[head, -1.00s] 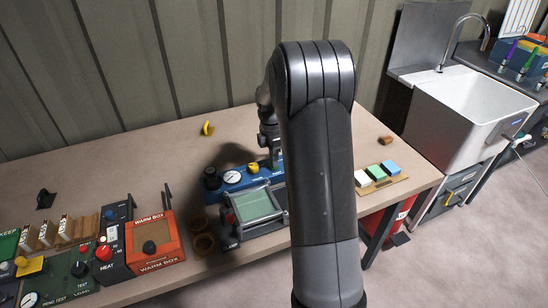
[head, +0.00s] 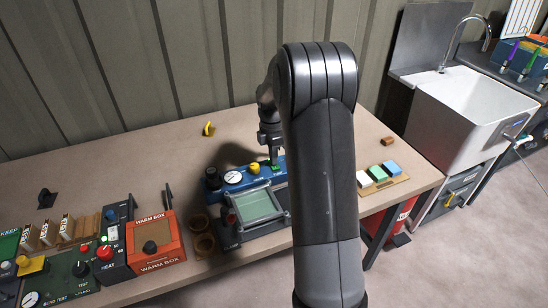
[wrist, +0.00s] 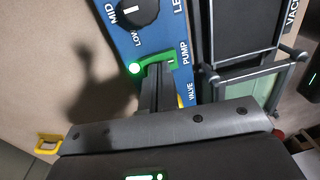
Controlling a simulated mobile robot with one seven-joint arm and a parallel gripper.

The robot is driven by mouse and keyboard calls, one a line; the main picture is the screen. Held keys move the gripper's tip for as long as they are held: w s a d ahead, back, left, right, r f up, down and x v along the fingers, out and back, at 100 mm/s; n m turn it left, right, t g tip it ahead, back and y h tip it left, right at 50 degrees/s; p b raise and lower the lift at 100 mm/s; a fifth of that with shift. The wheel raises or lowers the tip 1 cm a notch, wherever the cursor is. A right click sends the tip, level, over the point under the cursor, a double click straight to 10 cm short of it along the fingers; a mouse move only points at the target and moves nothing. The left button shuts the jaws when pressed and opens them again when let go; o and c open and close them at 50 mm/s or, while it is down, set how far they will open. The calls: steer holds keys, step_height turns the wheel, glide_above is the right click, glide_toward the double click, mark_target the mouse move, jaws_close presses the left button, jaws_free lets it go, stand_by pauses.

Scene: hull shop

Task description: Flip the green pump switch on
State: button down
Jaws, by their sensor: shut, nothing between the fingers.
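The green pump switch (wrist: 158,62) is on the blue panel beside the "PUMP" label in the wrist view. In the head view a bit of green (head: 276,167) shows at the right part of the blue panel (head: 214,190). My gripper (wrist: 157,72) is shut and empty, with its fingertips right at the switch and covering part of it. I cannot tell whether they touch. In the head view my gripper (head: 275,156) is over the panel, partly behind my arm.
A black knob (wrist: 138,10) marked "MID" and "LOW" is beside the switch. A framed glass-topped unit (head: 260,205) stands in front of the panel. An orange warm box (head: 155,241) stands to the left. The bench behind the panel is mostly clear.

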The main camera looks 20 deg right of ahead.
mark_target(275, 169)
steer(key=shift+r, duration=0.1)
step_height(275, 169, up, 14)
steer(key=s, duration=0.2)
stand_by(0.7)
steer(key=s+a+r+m+t, duration=0.2)
steer(key=s+a+r+m, duration=0.2)
steer(key=s, duration=0.3)
steer(key=s+a+r+m+t, duration=0.1)
steer(key=s+a+r+m, duration=0.25)
steer(key=s, duration=0.35)
steer(key=s+a+f+m+t, duration=0.1)
steer(key=s+a+m+t, duration=0.1)
steer(key=s+m, duration=0.3)
steer(key=s+a+f+m+t, duration=0.1)
steer(key=s+a+m, duration=0.2)
steer(key=s, duration=0.7)
steer(key=shift+a+f+m+t, duration=0.3)
steer(key=shift+f+m+t, duration=0.1)
steer(key=shift+m, duration=0.85)
